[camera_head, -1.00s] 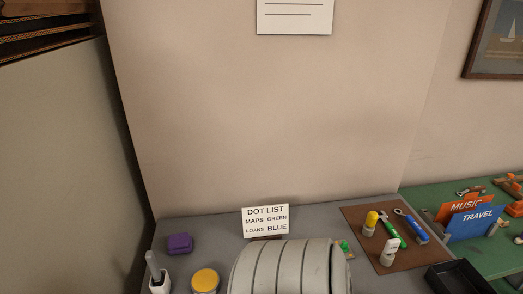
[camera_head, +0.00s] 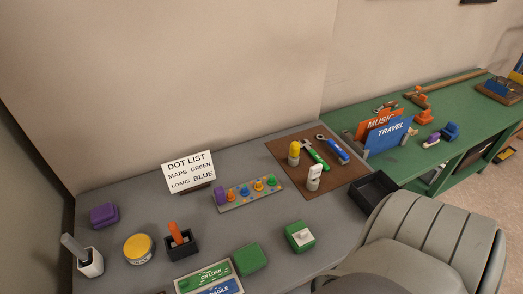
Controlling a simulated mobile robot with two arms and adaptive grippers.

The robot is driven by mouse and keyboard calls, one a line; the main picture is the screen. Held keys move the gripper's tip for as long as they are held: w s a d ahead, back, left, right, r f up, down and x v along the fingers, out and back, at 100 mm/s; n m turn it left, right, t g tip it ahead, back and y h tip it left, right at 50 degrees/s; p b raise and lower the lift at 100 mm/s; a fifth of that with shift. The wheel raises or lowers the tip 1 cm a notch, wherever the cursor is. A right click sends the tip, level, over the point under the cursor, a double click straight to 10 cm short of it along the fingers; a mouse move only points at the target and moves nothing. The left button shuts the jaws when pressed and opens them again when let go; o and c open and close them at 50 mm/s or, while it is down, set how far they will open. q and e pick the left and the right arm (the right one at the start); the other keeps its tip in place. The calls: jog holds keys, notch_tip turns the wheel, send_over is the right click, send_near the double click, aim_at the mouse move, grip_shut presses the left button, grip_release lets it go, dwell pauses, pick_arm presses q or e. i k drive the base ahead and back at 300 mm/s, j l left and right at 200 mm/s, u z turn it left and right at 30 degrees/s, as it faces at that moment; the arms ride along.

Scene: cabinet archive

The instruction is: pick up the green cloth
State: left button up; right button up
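A plain green folded piece (camera_head: 250,258), which looks like the green cloth, lies on the grey desk (camera_head: 240,222) near the front middle. It sits just right of a tray (camera_head: 183,287) with green and blue labelled cards. A second green item (camera_head: 300,237) with a white block on top lies to its right; I cannot tell what it is made of. Neither of my grippers is in view.
A black tray (camera_head: 374,190) is near the desk's right edge. A pen holder (camera_head: 181,245), yellow-lidded jar (camera_head: 139,248) and peg board (camera_head: 246,193) stand around the cloth. A brown mat (camera_head: 342,175) holds tools.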

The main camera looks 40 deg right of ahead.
aim_at(248, 259)
jog(key=z, duration=1.15)
